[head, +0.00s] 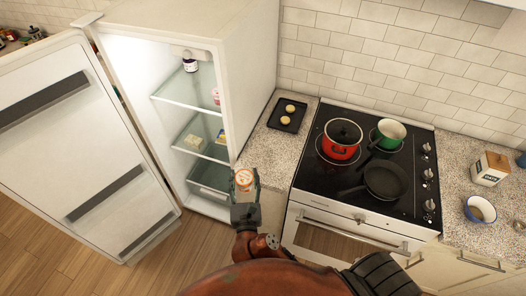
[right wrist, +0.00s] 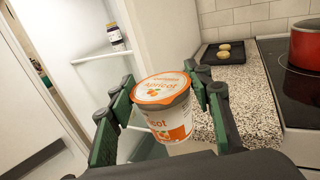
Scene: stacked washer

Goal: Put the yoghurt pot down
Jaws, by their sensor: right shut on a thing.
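The yoghurt pot (head: 244,178) is white with an orange-rimmed lid. My right gripper (head: 245,182) is shut on it and holds it upright in the air, in front of the fridge's right edge and the counter's left end. In the right wrist view the pot (right wrist: 165,108) sits between the green fingers of the gripper (right wrist: 160,112), and its lid shows the word apricot. The speckled counter (head: 266,152) lies just beyond and to the right of the pot. My left gripper is not in view.
The fridge (head: 240,70) stands open, its door (head: 70,140) swung left; jars and packets sit on its shelves. A black tray (head: 288,114) with two round buns lies at the counter's back. The stove (head: 330,180) to the right bears a red pot (head: 341,152), a green pot and a pan. The counter's front is clear.

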